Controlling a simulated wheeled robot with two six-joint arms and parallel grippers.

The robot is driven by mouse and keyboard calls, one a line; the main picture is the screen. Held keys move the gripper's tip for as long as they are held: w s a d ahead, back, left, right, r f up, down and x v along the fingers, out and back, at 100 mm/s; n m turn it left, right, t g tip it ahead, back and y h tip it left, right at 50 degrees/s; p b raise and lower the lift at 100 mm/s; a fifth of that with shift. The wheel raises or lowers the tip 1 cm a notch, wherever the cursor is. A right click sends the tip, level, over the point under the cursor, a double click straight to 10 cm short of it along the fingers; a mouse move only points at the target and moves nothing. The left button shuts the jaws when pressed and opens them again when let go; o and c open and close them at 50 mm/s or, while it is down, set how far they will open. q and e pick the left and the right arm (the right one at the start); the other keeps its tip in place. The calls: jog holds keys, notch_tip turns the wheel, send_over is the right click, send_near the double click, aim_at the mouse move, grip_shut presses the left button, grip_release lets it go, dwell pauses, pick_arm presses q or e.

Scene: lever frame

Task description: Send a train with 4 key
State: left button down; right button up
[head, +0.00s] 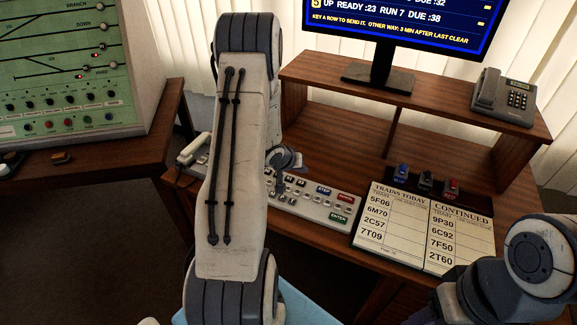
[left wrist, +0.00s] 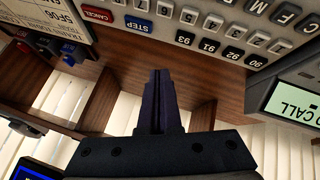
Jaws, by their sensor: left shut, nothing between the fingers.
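The white keyboard (head: 308,204) lies on the wooden desk, with a green ENTER key (head: 338,218), a red CANCEL key and a blue STEP key. My left arm hides its middle left part. The upside-down keyboard (left wrist: 185,28) shows STEP, CANCEL, number and letter keys there. The monitor (head: 405,18) shows an UP READY row and "key a row to send it".
A phone (head: 503,97) stands on the shelf (head: 430,102). A green signal panel (head: 75,75) is at left. My right arm shows at lower right.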

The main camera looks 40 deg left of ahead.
pick_arm(q)
jog(key=r+n+t+p, duration=0.1)
jog(key=r+n+p, duration=0.1)
jog(key=p, duration=0.1)
send_over(288, 189)
jog(key=shift+s+a+f+h, duration=0.1)
jog(key=shift+s+f+h, duration=0.05)
jog(key=shift+s+h, duration=0.2)
pick_arm(e)
notch_tip(288, 189, up, 5)
jog(key=shift+r, duration=0.15)
pick_arm(q)
notch_tip(288, 189, down, 6)
jog(key=b, duration=0.7)
jog(key=shift+s+f, duration=0.1)
jog(key=shift+f, duration=0.15)
jog(key=shift+f+b, duration=0.65)
jog(key=shift+f, duration=0.5)
pick_arm(e)
notch_tip(288, 189, down, 8)
jog(key=shift+f, duration=0.2)
pick_arm(q)
jog(key=shift+f, duration=0.4)
